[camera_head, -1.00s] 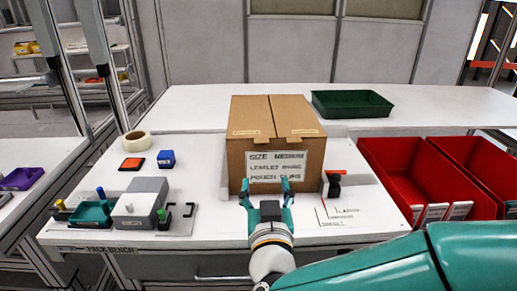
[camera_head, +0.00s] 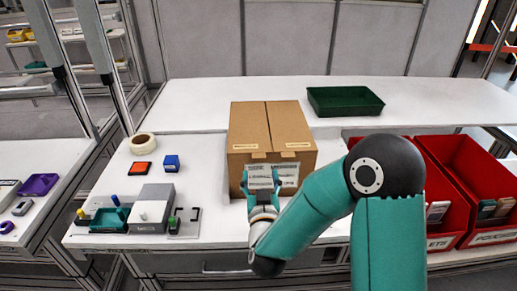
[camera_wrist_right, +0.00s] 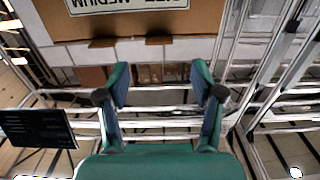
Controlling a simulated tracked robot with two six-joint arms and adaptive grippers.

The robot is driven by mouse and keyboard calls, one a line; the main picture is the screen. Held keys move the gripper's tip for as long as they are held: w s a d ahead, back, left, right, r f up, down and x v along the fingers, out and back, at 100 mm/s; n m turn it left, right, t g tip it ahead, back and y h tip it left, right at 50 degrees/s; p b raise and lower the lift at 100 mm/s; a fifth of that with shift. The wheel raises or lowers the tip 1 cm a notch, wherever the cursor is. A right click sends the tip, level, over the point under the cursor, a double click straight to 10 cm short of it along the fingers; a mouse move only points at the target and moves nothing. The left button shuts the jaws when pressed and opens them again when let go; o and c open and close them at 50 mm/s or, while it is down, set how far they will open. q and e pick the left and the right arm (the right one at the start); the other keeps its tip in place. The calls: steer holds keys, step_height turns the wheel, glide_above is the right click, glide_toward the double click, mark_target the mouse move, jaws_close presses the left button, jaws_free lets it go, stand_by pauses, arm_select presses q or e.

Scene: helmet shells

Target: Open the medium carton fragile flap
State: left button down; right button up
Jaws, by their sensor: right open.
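The medium carton (camera_head: 234,172) stands upright on the bench with its two top flaps, a left flap (camera_head: 247,121) and a right flap (camera_head: 290,121), lying closed against a centre seam. Each flap has a small tab at the front edge, left (camera_head: 245,147) and right (camera_head: 298,145); their print is too small to read. My right gripper (camera_head: 262,180) is open and empty in front of the carton's labelled face, partly covering the label. In the right wrist view the open fingers (camera_wrist_right: 160,75) point toward the carton (camera_wrist_right: 205,22) and two brown tabs (camera_wrist_right: 102,43). My left gripper is out of view.
A green tray (camera_head: 345,101) stands behind right. Red bins (camera_head: 480,165) are at the right, partly behind my right arm. A tape roll (camera_head: 143,140), an orange-topped block (camera_head: 142,167), a blue block (camera_head: 171,162) and a grey box (camera_head: 153,207) sit left of the carton.

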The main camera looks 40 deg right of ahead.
mark_target(259, 158)
steer(key=p+x, duration=0.1)
steer(key=x, duration=0.6)
steer(key=shift+w+d, duration=0.2)
jaws_close()
